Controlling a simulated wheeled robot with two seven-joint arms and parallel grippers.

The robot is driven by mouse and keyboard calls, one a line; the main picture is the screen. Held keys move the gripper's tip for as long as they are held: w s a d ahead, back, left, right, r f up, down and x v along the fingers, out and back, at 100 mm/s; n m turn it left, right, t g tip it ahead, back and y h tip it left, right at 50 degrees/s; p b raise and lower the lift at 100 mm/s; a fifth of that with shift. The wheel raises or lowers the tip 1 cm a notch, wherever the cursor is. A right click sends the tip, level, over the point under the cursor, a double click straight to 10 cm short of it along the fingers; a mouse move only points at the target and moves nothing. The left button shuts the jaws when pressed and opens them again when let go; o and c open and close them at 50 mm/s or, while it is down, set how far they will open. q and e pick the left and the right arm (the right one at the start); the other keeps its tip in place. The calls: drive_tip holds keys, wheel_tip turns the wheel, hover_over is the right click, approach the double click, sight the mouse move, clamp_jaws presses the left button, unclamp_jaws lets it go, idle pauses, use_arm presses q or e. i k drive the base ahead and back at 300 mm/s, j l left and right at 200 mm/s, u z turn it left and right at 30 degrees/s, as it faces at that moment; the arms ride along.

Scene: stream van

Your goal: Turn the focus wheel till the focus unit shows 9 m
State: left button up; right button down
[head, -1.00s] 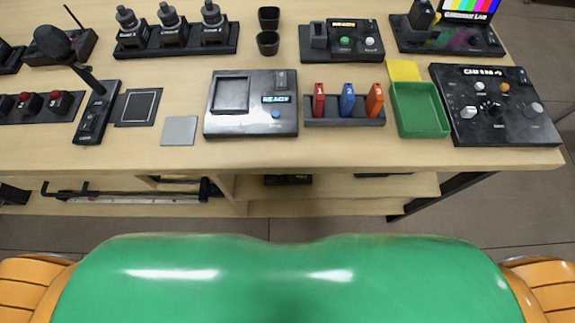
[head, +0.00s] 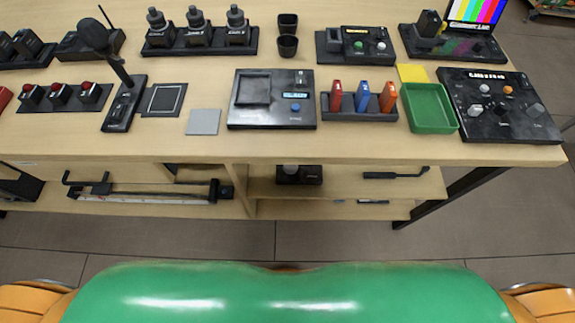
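No unit in the head view carries a label that I can read as focus. A black control panel (head: 500,106) at the right end of the bench has a lit display (head: 488,76) with text too small to read surely. Neither of my grippers is in view.
A green tray (head: 431,108) and a rack (head: 360,113) of red, blue and orange cards stand left of the panel. A black device (head: 272,115), a microphone (head: 120,98) and switch boxes fill the rest. The bench's front edge (head: 330,158) has a clear strip. Bars lie on the shelf.

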sight(289, 169)
drive_tip(key=k+l, duration=0.3)
drive_tip(key=k+j, duration=0.15)
drive_tip(key=j, duration=0.2)
drive_tip(key=k+j, duration=0.15)
drive_tip(key=j, duration=0.15)
drive_tip(key=k+j, duration=0.15)
drive_tip(key=j, duration=0.2)
drive_tip(key=i+z, duration=0.05)
